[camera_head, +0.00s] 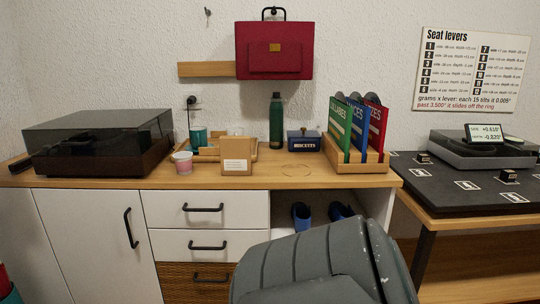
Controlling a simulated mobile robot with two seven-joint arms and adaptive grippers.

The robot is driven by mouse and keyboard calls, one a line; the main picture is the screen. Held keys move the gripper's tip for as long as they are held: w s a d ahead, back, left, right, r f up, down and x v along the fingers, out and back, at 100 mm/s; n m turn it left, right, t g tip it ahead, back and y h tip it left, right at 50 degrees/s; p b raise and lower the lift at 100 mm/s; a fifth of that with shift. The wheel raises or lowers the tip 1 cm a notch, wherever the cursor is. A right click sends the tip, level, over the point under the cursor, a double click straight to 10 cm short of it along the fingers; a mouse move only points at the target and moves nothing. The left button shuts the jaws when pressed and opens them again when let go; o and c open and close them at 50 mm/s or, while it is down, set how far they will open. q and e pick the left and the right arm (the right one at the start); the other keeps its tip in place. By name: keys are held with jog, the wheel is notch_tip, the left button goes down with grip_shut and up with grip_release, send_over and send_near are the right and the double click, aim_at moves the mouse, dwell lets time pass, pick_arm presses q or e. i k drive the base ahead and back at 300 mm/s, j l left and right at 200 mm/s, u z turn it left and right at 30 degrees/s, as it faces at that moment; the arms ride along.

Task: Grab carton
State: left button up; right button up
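A small tan carton (237,157) stands on the wooden top of the white cabinet, near its front edge. It has a pale label on its front face. It stands in front of a wooden tray (212,152) and to the right of a pink-and-white cup (183,163). Nothing holds the carton. Neither of my grippers can be made out in the head view.
A large grey rounded shape (315,262) fills the bottom centre, below the counter. A turntable (100,143), green bottle (276,121), blue biscuit tin (304,141) and folder rack (357,167) flank the carton. Bare counter (297,170) lies right of it.

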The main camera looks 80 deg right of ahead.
aim_at(235, 151)
jog(key=z, duration=2.25)
